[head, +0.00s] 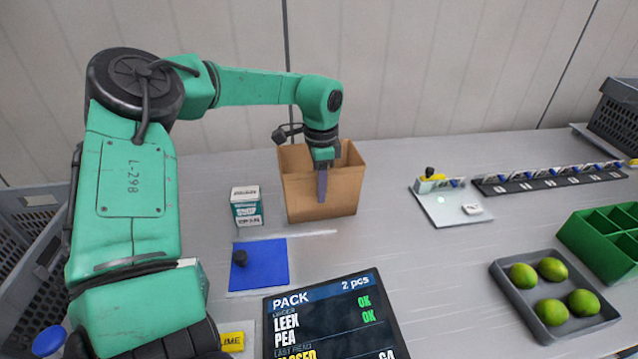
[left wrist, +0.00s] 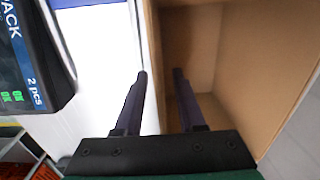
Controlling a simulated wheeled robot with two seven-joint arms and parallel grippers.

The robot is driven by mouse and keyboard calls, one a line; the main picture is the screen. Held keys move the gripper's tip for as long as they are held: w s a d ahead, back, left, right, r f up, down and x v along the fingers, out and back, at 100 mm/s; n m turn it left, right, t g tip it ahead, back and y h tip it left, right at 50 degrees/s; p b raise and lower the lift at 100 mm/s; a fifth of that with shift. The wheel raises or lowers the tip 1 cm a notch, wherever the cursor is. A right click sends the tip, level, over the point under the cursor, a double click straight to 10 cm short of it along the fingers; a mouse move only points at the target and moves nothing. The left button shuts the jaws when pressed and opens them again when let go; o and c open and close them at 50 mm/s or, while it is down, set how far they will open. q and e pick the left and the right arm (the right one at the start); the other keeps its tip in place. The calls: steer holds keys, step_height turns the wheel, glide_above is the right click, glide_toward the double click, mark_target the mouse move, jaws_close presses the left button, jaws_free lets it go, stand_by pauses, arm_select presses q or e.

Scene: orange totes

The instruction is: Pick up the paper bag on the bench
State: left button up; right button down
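The brown paper bag (head: 297,198) stands upright and open-topped on the grey bench, near the middle of the head view. My left gripper (head: 323,192) points down at the bag's near wall. One dark finger shows in front of that wall; the other is hidden in the head view. In the left wrist view the two fingers (left wrist: 160,76) are apart, with the rim of the bag (left wrist: 151,45) between them. One finger is outside the bag and one inside, with a gap on each side of the wall. My right gripper is not in view.
A small white and green box (head: 247,208) stands left of the bag. A blue pad (head: 262,265) and a display reading PACK (head: 330,310) lie in front. A grey tray (head: 508,286) of limes and a green divided crate (head: 590,240) are at right.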

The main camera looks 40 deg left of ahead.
arm_select(q)
steer(key=shift+f, duration=0.2)
jaws_close()
stand_by(1.2)
